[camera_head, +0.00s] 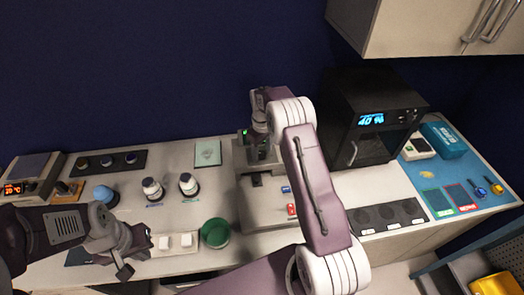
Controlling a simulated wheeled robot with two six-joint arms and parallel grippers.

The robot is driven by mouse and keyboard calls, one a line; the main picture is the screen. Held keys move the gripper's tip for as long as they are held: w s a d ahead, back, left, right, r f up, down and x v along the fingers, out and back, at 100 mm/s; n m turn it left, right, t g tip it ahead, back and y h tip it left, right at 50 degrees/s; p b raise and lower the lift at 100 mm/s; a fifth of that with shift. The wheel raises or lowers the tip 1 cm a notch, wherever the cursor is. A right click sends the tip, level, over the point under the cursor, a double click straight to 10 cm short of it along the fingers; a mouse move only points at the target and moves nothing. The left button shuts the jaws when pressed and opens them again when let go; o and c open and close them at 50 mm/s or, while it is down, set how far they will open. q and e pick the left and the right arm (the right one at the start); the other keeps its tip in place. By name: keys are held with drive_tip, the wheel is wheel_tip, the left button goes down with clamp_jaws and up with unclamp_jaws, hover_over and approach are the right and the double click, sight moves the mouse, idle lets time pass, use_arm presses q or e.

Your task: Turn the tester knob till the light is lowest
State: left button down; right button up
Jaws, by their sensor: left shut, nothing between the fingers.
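A pale grey bench device (262,206) with a small red and a small blue part on its base stands mid-counter. A tiny green light shows at its upper left. I cannot tell for sure whether this is the tester, and I cannot make out its knob. My right arm rises in front of it and bends down at its upper part.
A green bowl (215,233) and two white-capped bottles (152,188) stand left of centre. A heater (32,178) reading 20 °C is far left. A black oven-like box (372,117) reading 40 % stands right. A blue mat (463,172) with small tools lies far right.

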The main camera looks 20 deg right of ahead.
sight(262, 153)
drive_tip(key=shift+r, duration=0.15)
wheel_tip(262, 153, up, 8)
drive_tip(key=b, duration=0.2)
drive_tip(key=shift+b, duration=0.3)
drive_tip(key=shift+r, duration=0.4)
